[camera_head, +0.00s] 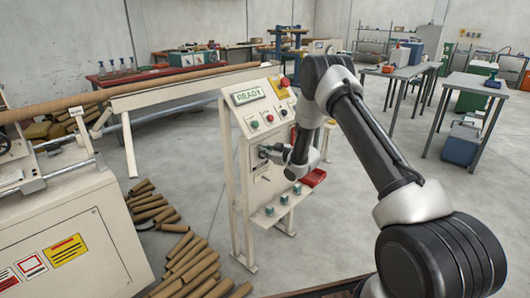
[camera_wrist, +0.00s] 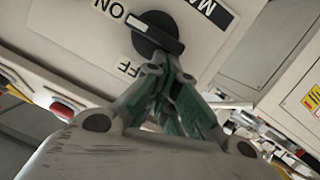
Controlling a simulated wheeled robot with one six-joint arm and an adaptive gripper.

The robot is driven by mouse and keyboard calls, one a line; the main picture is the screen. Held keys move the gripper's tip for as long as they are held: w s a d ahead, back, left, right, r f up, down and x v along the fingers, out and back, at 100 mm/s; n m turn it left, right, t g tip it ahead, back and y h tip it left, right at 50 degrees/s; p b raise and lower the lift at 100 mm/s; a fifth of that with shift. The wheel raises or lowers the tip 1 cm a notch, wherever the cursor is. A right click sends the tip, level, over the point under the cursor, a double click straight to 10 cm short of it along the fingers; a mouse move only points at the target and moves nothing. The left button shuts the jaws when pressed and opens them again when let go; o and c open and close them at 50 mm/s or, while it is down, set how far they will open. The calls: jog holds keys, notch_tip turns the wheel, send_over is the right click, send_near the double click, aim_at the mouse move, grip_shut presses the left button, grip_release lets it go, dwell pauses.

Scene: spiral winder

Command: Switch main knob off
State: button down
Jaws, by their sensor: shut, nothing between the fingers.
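The main knob (camera_wrist: 157,34) is a black round dial with a pale-edged bar on a cream panel. In the wrist view its bar lies slanted, with its upper-left end close to the ON label (camera_wrist: 110,8). The partly hidden OFF label (camera_wrist: 127,68) is below left, and a MAIN label (camera_wrist: 208,10) is at upper right. My gripper (camera_wrist: 163,60) is shut and empty, its fingertips at the knob's lower edge; I cannot tell whether they touch.
The panel carries a READY display (camera_head: 249,95), a red emergency button (camera_head: 285,82) and small buttons above the gripper. Cardboard tubes (camera_head: 190,265) lie on the floor at left.

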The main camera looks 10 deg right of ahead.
aim_at(257, 158)
jog(key=shift+a+f, duration=0.1)
jog(key=shift+s+a+f+n, duration=0.15)
jog(key=shift+s+a+n, duration=0.05)
jog(key=shift+n, duration=0.2)
jog(key=n, duration=0.1)
jog(key=f+n+t, duration=0.1)
jog(key=n+h, duration=0.1)
jog(key=shift+s+a+f+n, duration=0.25)
jog(key=shift+s+a+n, duration=0.05)
jog(key=shift+a, duration=0.05)
jog(key=f+n+t, duration=0.1)
jog(key=n, duration=0.1)
jog(key=shift+s+a+f+n, duration=0.1)
jog(key=shift+f+n, duration=0.05)
jog(key=shift+n, duration=0.25)
jog(key=shift+f+n+t+h, duration=0.3)
jog(key=shift+n, duration=0.5)
jog(key=shift+a, duration=0.1)
